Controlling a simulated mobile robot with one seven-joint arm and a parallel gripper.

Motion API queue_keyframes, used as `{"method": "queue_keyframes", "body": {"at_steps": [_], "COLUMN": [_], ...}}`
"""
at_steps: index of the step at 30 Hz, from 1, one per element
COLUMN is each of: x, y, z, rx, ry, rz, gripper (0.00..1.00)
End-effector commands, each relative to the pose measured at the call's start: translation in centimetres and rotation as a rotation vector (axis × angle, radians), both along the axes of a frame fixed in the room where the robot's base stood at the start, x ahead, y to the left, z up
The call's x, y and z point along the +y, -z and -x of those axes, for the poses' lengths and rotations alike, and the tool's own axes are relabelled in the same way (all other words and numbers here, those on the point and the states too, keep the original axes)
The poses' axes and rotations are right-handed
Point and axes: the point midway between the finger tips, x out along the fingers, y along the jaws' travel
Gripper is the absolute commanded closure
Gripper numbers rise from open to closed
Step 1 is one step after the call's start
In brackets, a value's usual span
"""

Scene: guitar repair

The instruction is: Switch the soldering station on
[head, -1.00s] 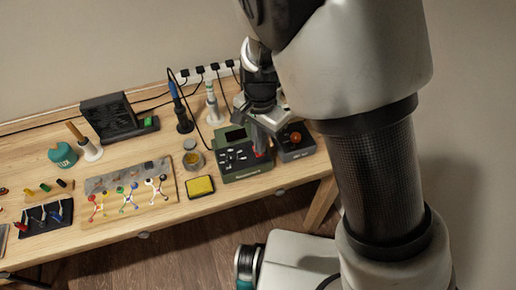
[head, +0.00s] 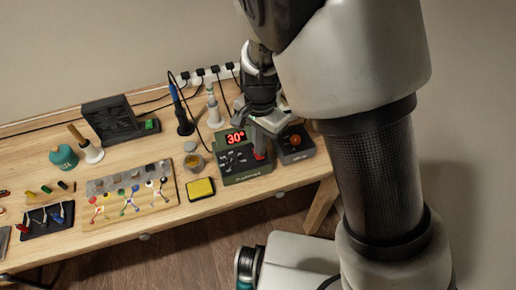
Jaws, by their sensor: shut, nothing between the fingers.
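The soldering station (head: 238,176) is a dark green box near the right end of the workbench. Its display (head: 235,138) is lit and reads "30" with a small mark in red. A red switch (head: 260,155) shows at the right side of its front. My gripper (head: 260,150) is shut and empty, its fingertips pointing down at the red switch. Whether they touch it cannot be told. The gripper hides part of the station's right side.
A box with an orange-red knob (head: 295,140) stands close to the right. A blue-handled iron in a stand (head: 179,110), a round tin (head: 194,161) and a yellow sponge (head: 200,188) are to the left. A wooden board with coloured leads (head: 130,195) lies further left.

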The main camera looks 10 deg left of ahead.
Motion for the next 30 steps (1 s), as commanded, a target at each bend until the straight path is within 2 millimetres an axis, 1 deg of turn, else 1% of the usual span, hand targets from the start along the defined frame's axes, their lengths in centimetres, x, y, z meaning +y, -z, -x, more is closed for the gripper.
{"method": "queue_keyframes", "body": {"at_steps": [1, 18, 21, 30], "x": [0.0, 0.0, 0.0, 0.0], "y": [-0.9, -5.5, -5.9, -5.7], "z": [0.0, 0.0, 0.0, 0.0], "rx": [0.000, 0.000, 0.000, 0.000], "ry": [0.000, 0.001, 0.000, 0.000], "rz": [-0.001, -0.001, -0.001, -0.001], "gripper": [1.00, 1.00, 1.00, 1.00]}}
